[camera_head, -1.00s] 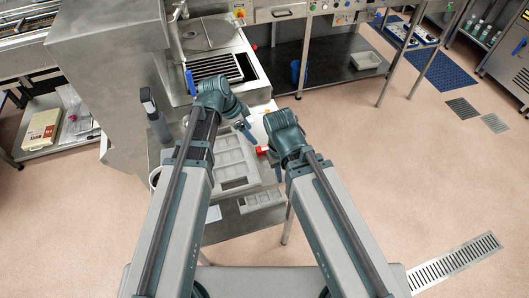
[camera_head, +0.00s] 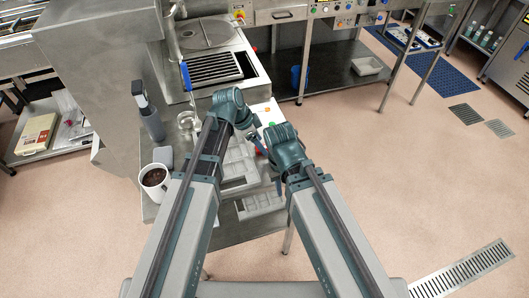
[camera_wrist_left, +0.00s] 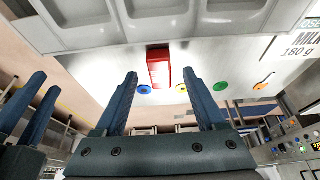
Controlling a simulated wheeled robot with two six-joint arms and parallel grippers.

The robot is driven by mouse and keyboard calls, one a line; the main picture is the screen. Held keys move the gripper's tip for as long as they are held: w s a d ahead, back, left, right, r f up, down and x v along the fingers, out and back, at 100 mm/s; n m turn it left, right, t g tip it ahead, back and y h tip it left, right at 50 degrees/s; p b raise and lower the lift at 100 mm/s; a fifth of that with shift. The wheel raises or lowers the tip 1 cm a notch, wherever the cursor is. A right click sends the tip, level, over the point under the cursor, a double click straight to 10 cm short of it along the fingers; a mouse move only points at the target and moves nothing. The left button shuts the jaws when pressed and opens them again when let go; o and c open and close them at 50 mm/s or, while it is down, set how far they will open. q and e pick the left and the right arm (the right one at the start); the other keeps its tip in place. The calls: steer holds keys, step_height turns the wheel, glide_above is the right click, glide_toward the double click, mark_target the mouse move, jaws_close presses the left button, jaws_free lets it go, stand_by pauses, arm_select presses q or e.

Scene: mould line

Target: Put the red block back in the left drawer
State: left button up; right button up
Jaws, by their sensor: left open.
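The red block (camera_wrist_left: 158,67) lies on a pale flat surface with coloured dots in the left wrist view, ahead of my left gripper (camera_wrist_left: 168,82) and roughly in line with the gap between its fingertips. The fingers are open and empty. A small red patch (camera_head: 272,125) by my right wrist in the head view may be the same block. There my left gripper (camera_head: 257,138) is above the worktop, partly hidden by its wrist. Blue fingers of my right gripper (camera_wrist_left: 27,100) show at the left of the wrist view, apart with nothing between them. I cannot make out the left drawer.
Grey compartmented trays (camera_head: 240,168) lie below my wrists. A mug with dark contents (camera_head: 154,178) and a grey bottle (camera_head: 151,122) stand on the left. A machine with a slatted grate (camera_head: 213,68) is behind. A lettered panel (camera_wrist_left: 300,45) is at the wrist view's right.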

arm_select(q)
steer(key=shift+x, duration=0.8)
steer(key=shift+r, duration=0.1)
arm_select(e)
steer(key=shift+f, duration=0.6)
arm_select(q)
jaws_close()
steer(key=shift+r, duration=0.15)
arm_select(e)
steer(key=shift+r, duration=0.1)
